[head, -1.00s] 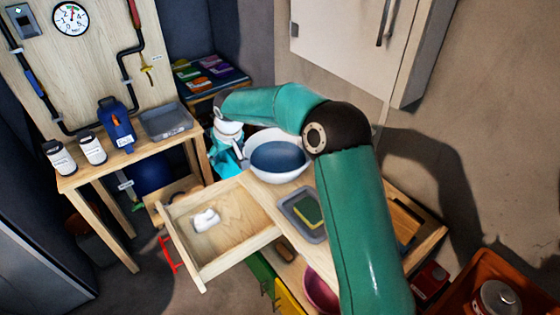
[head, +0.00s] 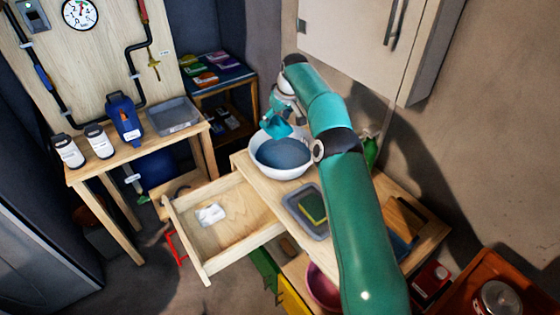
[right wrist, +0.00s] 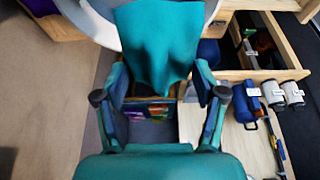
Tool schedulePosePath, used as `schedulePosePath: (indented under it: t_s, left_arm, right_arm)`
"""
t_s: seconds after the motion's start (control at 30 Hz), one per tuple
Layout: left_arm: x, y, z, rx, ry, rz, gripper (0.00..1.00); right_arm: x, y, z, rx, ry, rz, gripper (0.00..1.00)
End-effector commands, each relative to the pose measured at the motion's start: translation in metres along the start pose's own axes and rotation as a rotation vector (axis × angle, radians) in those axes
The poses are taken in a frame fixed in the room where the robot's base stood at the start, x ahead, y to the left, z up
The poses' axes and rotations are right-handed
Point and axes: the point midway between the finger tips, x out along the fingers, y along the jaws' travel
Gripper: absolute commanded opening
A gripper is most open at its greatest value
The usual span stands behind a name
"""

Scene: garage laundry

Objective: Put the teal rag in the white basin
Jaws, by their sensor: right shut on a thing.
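The teal rag (head: 277,128) hangs from my right gripper (head: 281,112) in the head view, over the far side of the white basin (head: 255,158). The basin stands on the wooden worktop and its inside looks blue-grey. In the right wrist view the rag (right wrist: 157,45) hangs between the two fingers of my right gripper (right wrist: 160,92), and part of the basin's rim (right wrist: 100,22) shows behind it. The gripper is shut on the rag. Whether the rag's lower edge touches the basin is hard to tell. My left gripper is not in view.
An open drawer (head: 240,227) with a crumpled white item (head: 210,214) juts out at the front. A grey tray (head: 293,203) with a green-yellow sponge (head: 312,208) lies beside the basin. A white wall cabinet (head: 350,40) hangs behind the arm.

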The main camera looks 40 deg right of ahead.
Motion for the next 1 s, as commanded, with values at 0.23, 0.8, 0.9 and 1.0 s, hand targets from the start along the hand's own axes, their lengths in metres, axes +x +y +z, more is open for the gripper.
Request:
schedulePosePath:
  t_s: [0.23, 0.8, 0.9, 1.0]
  left_arm:
    - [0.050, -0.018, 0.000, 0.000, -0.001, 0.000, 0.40]
    - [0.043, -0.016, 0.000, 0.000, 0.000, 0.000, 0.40]
    - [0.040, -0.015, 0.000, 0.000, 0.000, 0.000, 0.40]
    - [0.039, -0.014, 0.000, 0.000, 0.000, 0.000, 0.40]
  right_arm:
    - [0.065, 0.000, 0.028, 0.000, -0.004, -0.001, 0.30]
    - [0.134, -0.001, 0.055, -0.001, -0.004, -0.001, 0.30]
    - [0.147, -0.001, 0.060, -0.001, -0.004, -0.001, 0.30]
    - [0.155, -0.001, 0.063, -0.001, -0.001, 0.000, 0.30]
